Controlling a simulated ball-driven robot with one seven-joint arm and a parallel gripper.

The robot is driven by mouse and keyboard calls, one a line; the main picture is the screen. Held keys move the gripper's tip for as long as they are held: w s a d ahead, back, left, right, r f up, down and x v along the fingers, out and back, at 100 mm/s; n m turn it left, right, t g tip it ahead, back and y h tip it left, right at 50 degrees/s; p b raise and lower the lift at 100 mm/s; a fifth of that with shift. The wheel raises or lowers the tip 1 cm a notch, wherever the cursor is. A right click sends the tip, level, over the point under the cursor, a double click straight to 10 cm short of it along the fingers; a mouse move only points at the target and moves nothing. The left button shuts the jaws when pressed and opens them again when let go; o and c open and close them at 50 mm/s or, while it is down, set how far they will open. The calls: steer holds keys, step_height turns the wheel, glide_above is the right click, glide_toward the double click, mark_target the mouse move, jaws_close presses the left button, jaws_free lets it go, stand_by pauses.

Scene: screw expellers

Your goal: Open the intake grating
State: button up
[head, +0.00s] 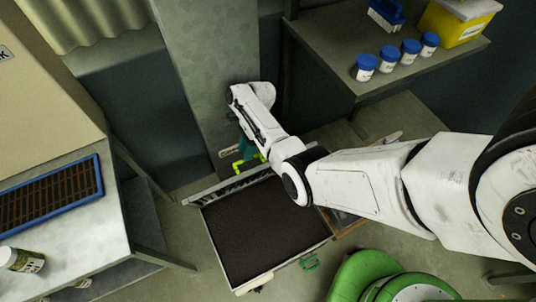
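A light metal frame around a dark brown interior (262,232) lies low in the middle of the head view. Along its far edge a narrow slatted strip (228,188), apparently the intake grating seen nearly edge-on, stands raised. My gripper (247,158) is just beyond the strip, beside a grey column. Teal and yellow-green parts show there. My arm's wrist partly covers this spot, so I cannot tell whether the fingers are open or touching the grating.
A grey table (70,246) at left holds a blue-framed tray (48,197) and a jar (20,259). A shelf (340,45) at upper right holds several blue-lidded jars and a yellow box (457,22). The grey column (205,60) stands behind my gripper.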

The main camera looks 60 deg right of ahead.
steer(key=s+a+r+p, duration=0.2)
steer(key=s+a+r, duration=0.1)
steer(key=s+r, duration=0.7)
steer(key=s, duration=0.3)
steer(key=shift+s+a+r+p, duration=0.25)
steer(key=shift+a+r+p, duration=0.05)
steer(key=shift+a, duration=0.05)
